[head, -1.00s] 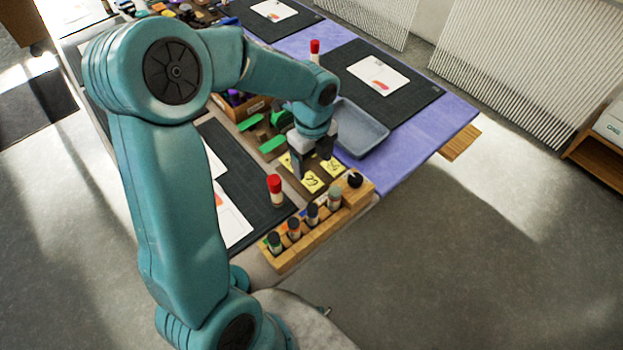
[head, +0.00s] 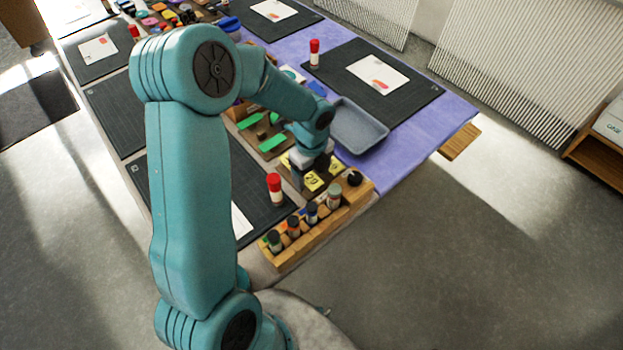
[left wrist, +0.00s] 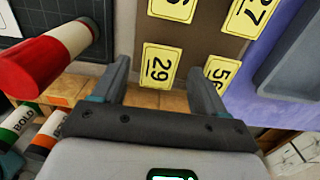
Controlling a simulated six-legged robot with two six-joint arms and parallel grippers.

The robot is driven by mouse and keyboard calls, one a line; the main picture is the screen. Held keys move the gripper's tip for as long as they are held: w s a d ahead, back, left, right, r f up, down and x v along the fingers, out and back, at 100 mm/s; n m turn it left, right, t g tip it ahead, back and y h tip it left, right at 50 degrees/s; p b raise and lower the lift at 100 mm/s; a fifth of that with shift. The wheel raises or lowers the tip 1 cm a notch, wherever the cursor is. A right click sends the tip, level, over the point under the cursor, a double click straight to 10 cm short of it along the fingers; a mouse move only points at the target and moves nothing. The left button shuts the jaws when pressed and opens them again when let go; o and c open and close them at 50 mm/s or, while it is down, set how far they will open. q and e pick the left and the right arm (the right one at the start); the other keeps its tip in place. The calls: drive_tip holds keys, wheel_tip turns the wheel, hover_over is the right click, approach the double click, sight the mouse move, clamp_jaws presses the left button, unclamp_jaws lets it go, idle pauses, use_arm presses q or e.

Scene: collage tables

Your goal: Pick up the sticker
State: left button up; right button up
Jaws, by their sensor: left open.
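Several yellow stickers with black numbers lie on a brown board (left wrist: 204,62). In the left wrist view the sticker marked 29 (left wrist: 161,66) lies between and just beyond the fingertips of my left gripper (left wrist: 160,75). The sticker marked 56 (left wrist: 220,72) is partly hidden by the right finger. In the head view one yellow sticker (head: 313,182) shows in front of my left gripper (head: 312,178), which is low over the board. My left gripper is open and empty. My right gripper is not in view.
A red-capped glue stick (head: 275,189) stands left of the board, close to the left finger in the wrist view. A wooden rack (head: 290,250) of several bottles stands in front. A grey-blue tray (head: 360,126) lies behind right. A dark mat (head: 262,210) lies left.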

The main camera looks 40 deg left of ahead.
use_arm(q)
drive_tip(key=shift+s, duration=0.2)
drive_tip(key=shift+f, duration=0.1)
drive_tip(key=shift+w+f, duration=0.15)
drive_tip(key=c, duration=0.8)
